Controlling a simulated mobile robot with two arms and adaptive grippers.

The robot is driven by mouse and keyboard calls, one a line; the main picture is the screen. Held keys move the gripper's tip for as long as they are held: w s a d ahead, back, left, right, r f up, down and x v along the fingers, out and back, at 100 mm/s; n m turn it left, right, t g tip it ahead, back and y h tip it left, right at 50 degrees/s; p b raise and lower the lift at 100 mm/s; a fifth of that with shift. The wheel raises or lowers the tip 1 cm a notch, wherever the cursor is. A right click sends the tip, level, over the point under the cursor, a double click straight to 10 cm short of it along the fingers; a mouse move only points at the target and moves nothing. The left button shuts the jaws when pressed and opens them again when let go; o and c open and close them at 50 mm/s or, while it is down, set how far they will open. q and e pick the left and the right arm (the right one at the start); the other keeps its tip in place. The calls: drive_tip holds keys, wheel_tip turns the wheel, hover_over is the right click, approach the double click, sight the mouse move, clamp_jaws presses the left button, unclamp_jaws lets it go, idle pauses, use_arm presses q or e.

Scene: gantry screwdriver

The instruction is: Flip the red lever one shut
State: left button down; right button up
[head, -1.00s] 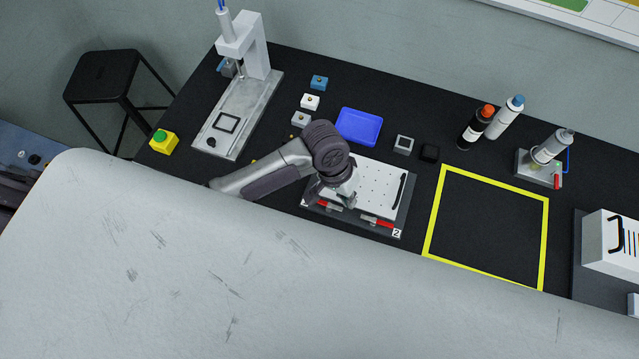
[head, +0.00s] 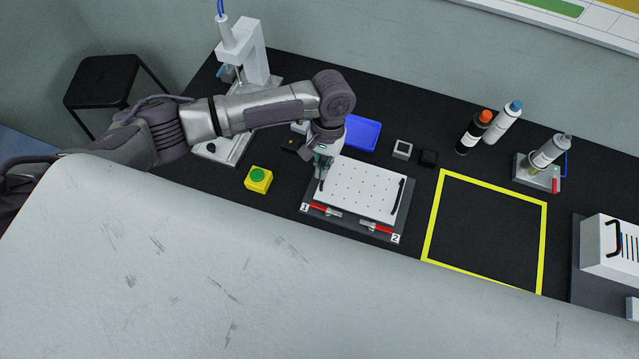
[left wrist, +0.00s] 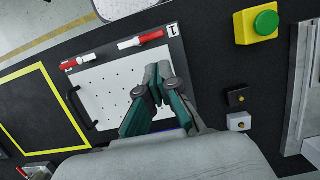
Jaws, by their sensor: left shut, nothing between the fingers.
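Red lever one (head: 319,208) lies at the front left edge of the white perforated plate's fixture, beside the label "1" (head: 304,207). Its red handle lies low along the edge, with a grey clamp part to its right. It also shows in the left wrist view (left wrist: 150,37). A second red lever (head: 376,228) sits by the label "2". My left gripper (head: 322,182) points down over the plate's left edge, behind lever one and apart from it. Its fingertips (left wrist: 158,78) are together and empty. My right gripper is not in view.
A yellow box with a green button (head: 258,180) stands left of the fixture. A black handle (head: 397,195) is on the plate's right side. A blue tray (head: 363,133) lies behind, and a press (head: 250,55) stands back left. The yellow-outlined area (head: 485,230) is clear.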

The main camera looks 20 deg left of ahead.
sight(318, 200)
use_arm(q)
drive_tip(key=p+x, duration=0.1)
drive_tip(key=x, duration=0.8)
drive_tip(key=shift+s+f, duration=0.1)
drive_tip(key=shift+f, duration=0.25)
